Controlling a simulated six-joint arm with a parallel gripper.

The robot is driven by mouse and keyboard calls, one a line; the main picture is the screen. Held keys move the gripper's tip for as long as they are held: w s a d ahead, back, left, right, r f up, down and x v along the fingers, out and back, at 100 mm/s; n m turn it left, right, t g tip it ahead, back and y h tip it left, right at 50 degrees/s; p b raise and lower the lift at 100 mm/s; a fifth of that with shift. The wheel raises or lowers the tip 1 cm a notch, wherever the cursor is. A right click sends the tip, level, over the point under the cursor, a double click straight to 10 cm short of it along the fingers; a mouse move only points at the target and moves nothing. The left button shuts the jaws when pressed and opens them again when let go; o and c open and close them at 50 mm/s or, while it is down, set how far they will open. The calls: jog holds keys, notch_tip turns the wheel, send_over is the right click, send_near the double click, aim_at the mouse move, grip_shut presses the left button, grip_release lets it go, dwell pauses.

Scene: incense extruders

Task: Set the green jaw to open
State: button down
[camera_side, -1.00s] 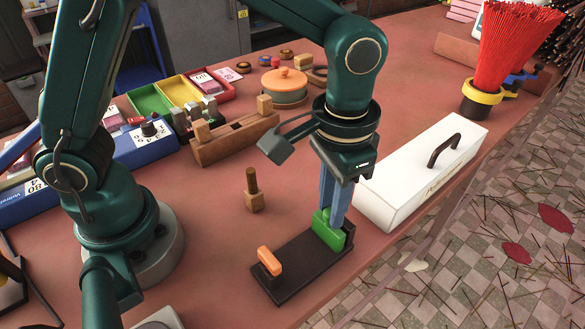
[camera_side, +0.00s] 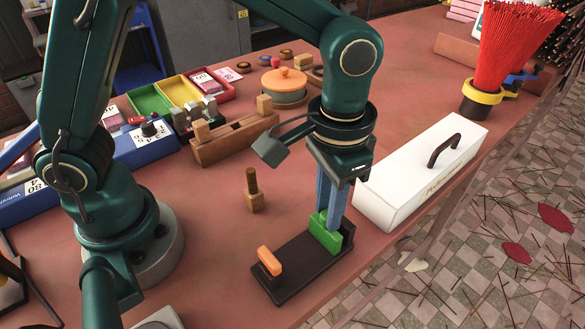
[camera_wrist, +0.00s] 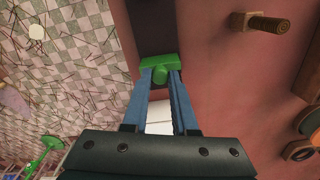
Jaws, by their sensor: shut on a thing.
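The green jaw (camera_side: 325,236) stands at the right end of a dark base plate (camera_side: 300,266) on the table. An orange jaw (camera_side: 269,260) stands at the left end of the same plate, apart from the green one. My gripper (camera_side: 328,212) points down with its blue fingers shut on the upper part of the green jaw. In the wrist view the green jaw (camera_wrist: 158,68) sits between the fingertips of my gripper (camera_wrist: 160,74), over the dark plate (camera_wrist: 153,30). The fingers hide part of the green jaw.
A small wooden block with an upright peg (camera_side: 253,190) stands left of the gripper. A white box with a dark handle (camera_side: 400,185) lies close on the right, near the table edge. A long wooden holder (camera_side: 235,143) is behind. Bare table surrounds the plate's left side.

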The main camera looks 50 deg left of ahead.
jog(key=shift+s+r, duration=0.1)
jog(key=shift+s, duration=1.65)
jog(key=c, duration=0.7)
grip_release()
notch_tip(320, 180, up, 5)
jog(key=shift+r, duration=0.1)
